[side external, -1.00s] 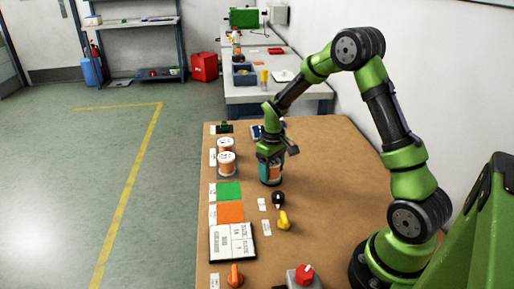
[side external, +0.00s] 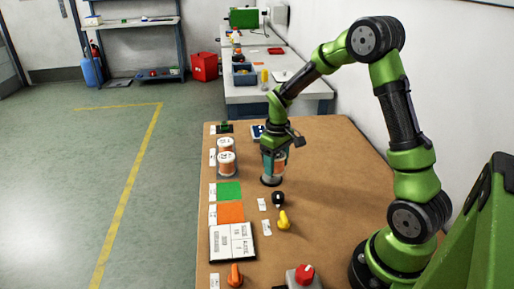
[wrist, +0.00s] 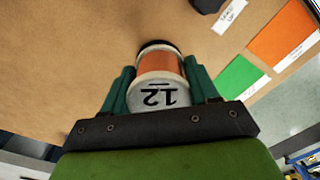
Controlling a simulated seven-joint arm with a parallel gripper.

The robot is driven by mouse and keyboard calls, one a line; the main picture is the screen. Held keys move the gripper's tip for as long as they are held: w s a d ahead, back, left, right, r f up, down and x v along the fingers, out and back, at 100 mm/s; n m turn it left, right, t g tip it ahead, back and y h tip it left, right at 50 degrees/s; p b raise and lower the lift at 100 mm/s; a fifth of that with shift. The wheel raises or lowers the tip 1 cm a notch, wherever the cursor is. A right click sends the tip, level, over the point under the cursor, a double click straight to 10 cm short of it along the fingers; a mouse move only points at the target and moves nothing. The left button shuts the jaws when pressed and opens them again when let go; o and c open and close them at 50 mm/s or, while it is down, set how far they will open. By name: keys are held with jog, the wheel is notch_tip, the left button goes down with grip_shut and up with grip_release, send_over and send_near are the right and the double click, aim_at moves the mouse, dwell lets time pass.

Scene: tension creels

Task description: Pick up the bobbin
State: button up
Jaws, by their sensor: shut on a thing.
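The bobbin (wrist: 160,66) has orange-copper winding and a pale end flange marked 12. In the wrist view it sits upright between the two teal fingers of my gripper (wrist: 164,92), which are shut on its sides. In the side external view my gripper (side external: 274,160) points down over the table, and the copper winding (side external: 280,167) shows beside a finger. A dark round base (side external: 271,181) lies right under the bobbin. It also shows as a dark rim past the bobbin's far end (wrist: 158,44). I cannot tell whether the bobbin is clear of this base.
Two similar bobbins (side external: 226,158) stand on a holder to the left. Green (side external: 229,191) and orange (side external: 230,212) squares lie in front of them. A black knob (side external: 278,198), a yellow knob (side external: 284,220) and a red-topped box (side external: 303,276) are nearer. The table's right half is clear.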

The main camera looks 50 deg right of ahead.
jog(key=s+a, duration=0.1)
jog(key=s, duration=0.3)
jog(key=s+a+r, duration=0.1)
jog(key=s, duration=0.3)
jog(key=s+a, duration=0.2)
jog(key=s, duration=0.2)
jog(key=shift+s+r, duration=0.15)
jog(key=shift+s, duration=0.1)
jog(key=shift+s+a+r, duration=0.15)
jog(key=shift+s, duration=0.15)
jog(key=w+a+r, duration=0.7)
jog(key=w+r, duration=0.4)
jog(key=r, duration=0.1)
jog(key=s+d+f, duration=0.2)
jog(key=s+f, duration=0.1)
jog(key=f, duration=0.1)
jog(key=s+d+f, duration=0.2)
jog(key=s+f, duration=0.2)
jog(key=s+d+f, duration=0.3)
jog(key=s+f, duration=0.1)
jog(key=shift+s+f, duration=0.15)
jog(key=shift+s, duration=0.1)
jog(key=shift+w, duration=0.2)
